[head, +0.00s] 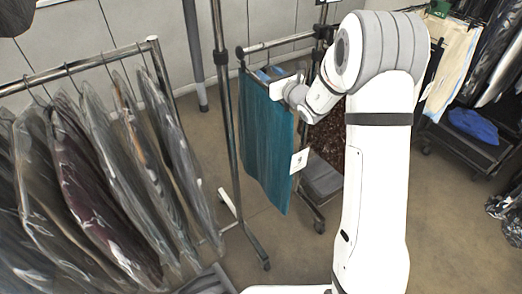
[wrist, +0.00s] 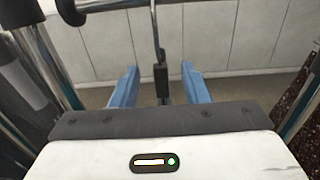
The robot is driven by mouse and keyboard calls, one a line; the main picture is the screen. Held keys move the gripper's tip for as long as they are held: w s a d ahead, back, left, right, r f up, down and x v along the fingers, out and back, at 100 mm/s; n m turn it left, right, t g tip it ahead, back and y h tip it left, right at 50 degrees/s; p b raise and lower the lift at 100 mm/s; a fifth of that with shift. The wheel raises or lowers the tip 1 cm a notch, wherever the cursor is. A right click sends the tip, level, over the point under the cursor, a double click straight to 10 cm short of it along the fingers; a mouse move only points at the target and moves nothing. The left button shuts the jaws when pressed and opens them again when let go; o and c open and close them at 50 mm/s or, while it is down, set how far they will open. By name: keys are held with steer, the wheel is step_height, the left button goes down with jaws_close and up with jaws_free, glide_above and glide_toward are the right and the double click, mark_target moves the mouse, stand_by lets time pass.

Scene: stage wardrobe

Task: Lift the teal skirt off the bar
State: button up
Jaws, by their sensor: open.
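The teal skirt (head: 262,140) hangs upright below the metal bar (head: 278,43) of the middle rack, with a white tag (head: 300,160) on its right edge. My gripper (head: 270,74) is at the skirt's top edge, just below the bar. In the wrist view my gripper (wrist: 159,80) is open, its two blue fingers on either side of a thin hanger hook (wrist: 155,28) with a dark lower part. A gap shows between the hook and each finger. The hook meets the bar (wrist: 115,4) at the top. My gripper's body hides most of the skirt there.
A dark reddish-brown garment (head: 328,135) hangs just right of the skirt. More clothes and a blue folded cloth (head: 473,126) are at the right. Open floor lies in front.

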mark_target(264, 68)
steer(key=p+x, duration=0.1)
steer(key=x, duration=0.5)
steer(key=shift+w+a+f, duration=0.1)
steer(key=shift+w+a, duration=0.05)
steer(key=shift+w, duration=0.2)
steer(key=shift+c, duration=0.4)
jaws_close()
